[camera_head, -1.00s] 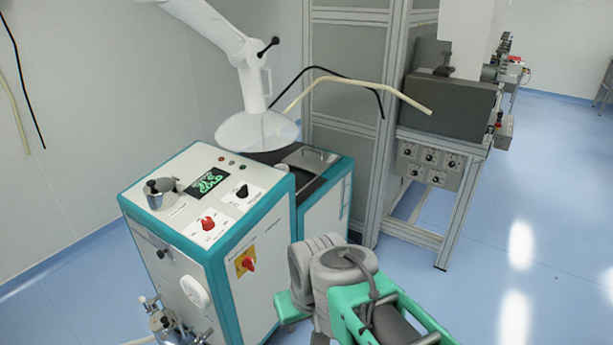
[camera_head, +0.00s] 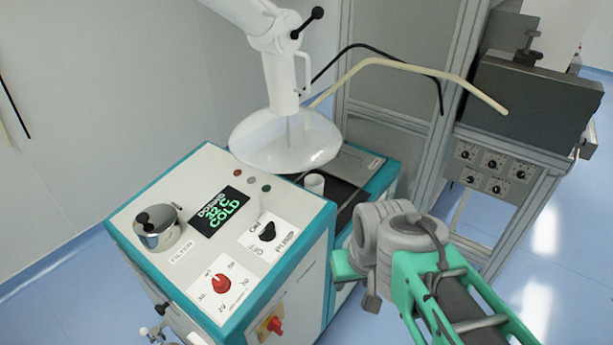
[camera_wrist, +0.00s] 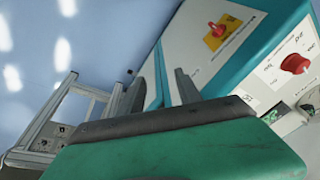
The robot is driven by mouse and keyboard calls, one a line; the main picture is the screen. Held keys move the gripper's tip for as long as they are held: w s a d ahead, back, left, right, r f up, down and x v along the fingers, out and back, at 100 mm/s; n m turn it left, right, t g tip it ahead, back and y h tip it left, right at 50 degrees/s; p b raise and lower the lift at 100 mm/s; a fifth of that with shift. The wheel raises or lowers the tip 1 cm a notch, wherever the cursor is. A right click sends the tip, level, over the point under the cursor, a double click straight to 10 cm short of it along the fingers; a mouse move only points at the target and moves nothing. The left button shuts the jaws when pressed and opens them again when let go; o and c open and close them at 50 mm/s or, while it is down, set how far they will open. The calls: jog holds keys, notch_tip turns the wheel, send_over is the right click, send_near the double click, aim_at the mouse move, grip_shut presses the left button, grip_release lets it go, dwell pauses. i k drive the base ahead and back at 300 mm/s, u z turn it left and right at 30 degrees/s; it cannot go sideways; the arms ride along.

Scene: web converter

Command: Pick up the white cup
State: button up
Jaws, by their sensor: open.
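The small white cup (camera_head: 315,184) stands upright on the dark top behind the white control cabinet, beside the rim of a clear dome. My gripper (camera_head: 344,266) is at the lower right of the cup in the head view, beside the cabinet's right side and apart from the cup. It is open, with nothing seen in it; my wrist partly hides it in the head view. In the wrist view its green body fills the bottom, facing the cabinet side, and the cup is not seen there.
The control cabinet (camera_head: 150,262) with knobs and a display stands left of my arm. The clear dome (camera_head: 270,145) hangs over the dark top on a white arm. A hose (camera_head: 440,75) and metal frame (camera_head: 425,165) stand behind. Blue floor is free at right.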

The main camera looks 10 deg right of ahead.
aim_at(314, 183)
jog(key=k, duration=0.45)
jog(key=z, duration=1.35)
jog(key=i, duration=2.25)
jog(key=u, duration=4.4)
